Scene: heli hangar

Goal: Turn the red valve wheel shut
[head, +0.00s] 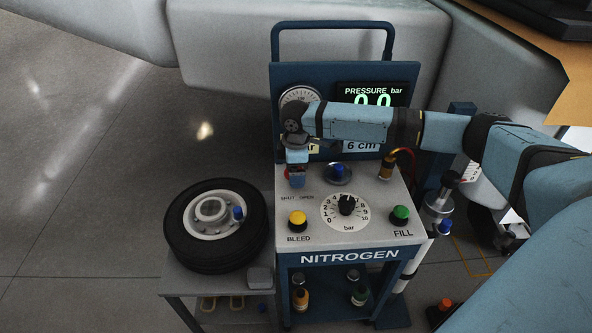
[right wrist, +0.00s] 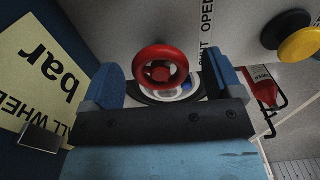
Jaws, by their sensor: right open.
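The red valve wheel (right wrist: 160,68) shows clearly in the right wrist view, a round ring with a red hub. In the head view only a bit of its red edge (head: 288,173) shows at the panel's upper left; my gripper hides the rest. My right gripper (right wrist: 164,78) is open and empty, with one blue finger on each side of the wheel and a gap to each. In the head view the right gripper (head: 296,174) points down over the wheel. I cannot tell how deep the fingertips reach around it. My left gripper is in neither view.
The nitrogen cart (head: 357,236) carries a dial knob (head: 346,205), a yellow bleed button (head: 297,218), a green fill button (head: 400,213) and a blue knob (head: 338,171). The display (head: 372,97) reads 0.0. A tyred wheel (head: 255,222) lies on a stand to the left.

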